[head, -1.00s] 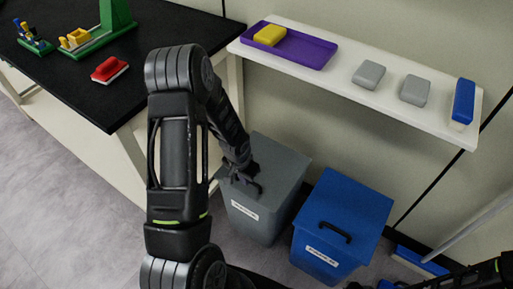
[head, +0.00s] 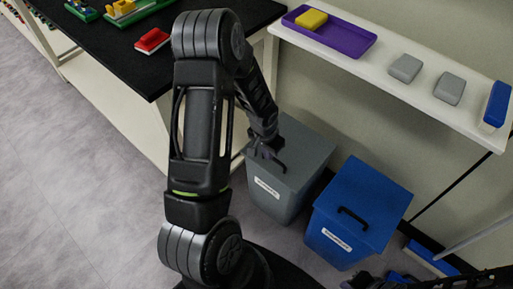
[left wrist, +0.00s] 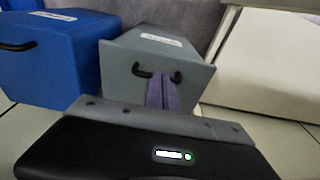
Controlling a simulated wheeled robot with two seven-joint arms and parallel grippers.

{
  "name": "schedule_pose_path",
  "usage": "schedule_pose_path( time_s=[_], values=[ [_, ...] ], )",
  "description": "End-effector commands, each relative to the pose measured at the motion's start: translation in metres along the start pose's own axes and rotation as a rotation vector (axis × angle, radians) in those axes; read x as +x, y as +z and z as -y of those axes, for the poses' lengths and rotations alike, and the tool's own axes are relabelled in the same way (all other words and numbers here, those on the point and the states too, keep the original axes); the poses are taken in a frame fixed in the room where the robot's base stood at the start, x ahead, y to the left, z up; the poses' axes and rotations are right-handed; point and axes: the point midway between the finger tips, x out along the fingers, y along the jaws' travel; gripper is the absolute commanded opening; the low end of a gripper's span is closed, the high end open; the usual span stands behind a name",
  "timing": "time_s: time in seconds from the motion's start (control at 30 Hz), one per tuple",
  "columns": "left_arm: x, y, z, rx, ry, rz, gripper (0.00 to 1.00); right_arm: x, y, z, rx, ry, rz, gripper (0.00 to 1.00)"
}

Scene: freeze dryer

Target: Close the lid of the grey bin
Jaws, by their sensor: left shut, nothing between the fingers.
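The grey bin (head: 278,204) stands on the floor left of the blue bin, with a white label on its front. Its grey lid (head: 305,150) lies flat over the top and looks closed. My left gripper (head: 266,154) is at the front part of the lid, by its black handle, which it partly hides in the head view. In the left wrist view, the shut purple fingers (left wrist: 163,92) overlap the handle (left wrist: 143,71). They hold nothing, and I cannot tell whether they touch it. Part of my right arm shows at the bottom right; its fingers are unclear.
The blue bin (head: 358,212) stands close on the right, its lid down. Above is a white shelf (head: 395,75) with a purple tray (head: 345,38) and grey blocks. A black-topped table (head: 195,45) is at the left. The floor (head: 90,190) is clear at left.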

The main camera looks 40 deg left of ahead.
Motion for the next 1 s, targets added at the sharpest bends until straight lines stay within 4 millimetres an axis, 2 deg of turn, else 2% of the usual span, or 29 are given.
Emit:
schedule_pose_path(
  time_s=[0.2, 0.4, 1.0],
  values=[
    [-0.045, 0.024, 0.001, -0.002, -0.001, -0.005, 0.00, -0.002, -0.001, 0.001, 0.001, 0.000, -0.002, 0.00],
    [-0.068, 0.038, 0.001, -0.001, -0.001, -0.004, 0.00, -0.004, -0.001, 0.002, 0.001, 0.000, -0.001, 0.00],
    [-0.073, 0.042, 0.001, -0.001, -0.001, -0.003, 0.00, -0.004, -0.001, 0.002, 0.001, 0.000, -0.001, 0.00]
  ],
)
